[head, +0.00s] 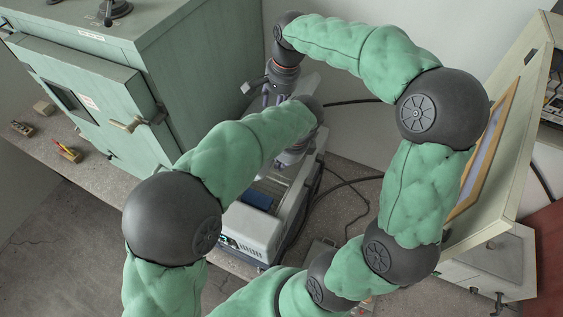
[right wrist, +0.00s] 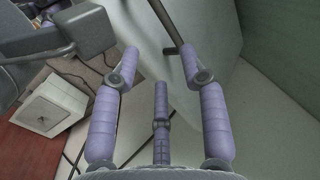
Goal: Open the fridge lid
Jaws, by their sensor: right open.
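A pale grey boxy appliance, apparently the fridge (head: 255,232), stands on the bench in the middle of the head view. It has a small panel on its front and a blue area on its top. A dark bar (right wrist: 166,20) and a pale smooth surface lie beyond the fingers. My left gripper (head: 290,157) is lower, over the appliance, its fingers mostly hidden.
A green cabinet (head: 110,90) with a brass handle stands at the left. Small items lie on the bench (head: 75,185) before it. Black cables (head: 340,180) run right of the appliance. A cream case with a raised panel (head: 520,130) stands at the right.

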